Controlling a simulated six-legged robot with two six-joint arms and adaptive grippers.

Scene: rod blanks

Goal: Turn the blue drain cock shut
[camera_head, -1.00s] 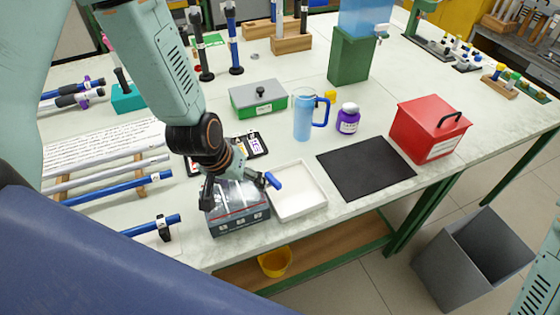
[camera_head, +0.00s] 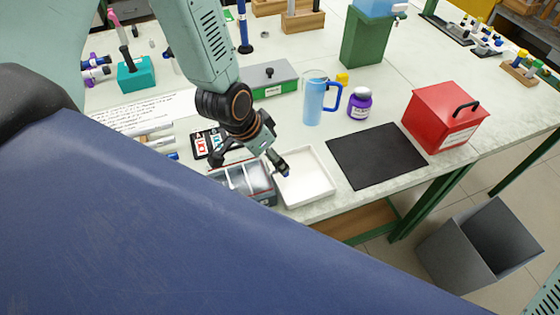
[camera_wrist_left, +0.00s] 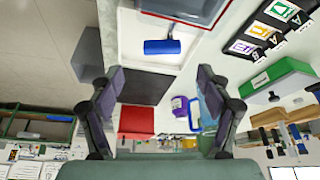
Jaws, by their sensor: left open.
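A white tap (camera_head: 400,14) sits on the blue tank (camera_head: 375,6) at the top of the head view, which is cut off by the frame edge; I cannot make out a blue handle on it. A short blue cylinder (camera_wrist_left: 162,46) lies in the white tray (camera_wrist_left: 140,24) in the left wrist view; in the head view my finger largely hides it. My left gripper (camera_head: 250,165) is open and empty above the divided bin (camera_head: 246,178) and the tray's left edge. It also shows open in the wrist view (camera_wrist_left: 160,76).
A black mat (camera_head: 376,156), red box (camera_head: 444,114), blue mug (camera_head: 314,98), purple jar (camera_head: 360,102) and green-sided box (camera_head: 270,78) stand around the tray. The tank rests on a green stand (camera_head: 364,38). A grey waste bin (camera_head: 455,255) is on the floor.

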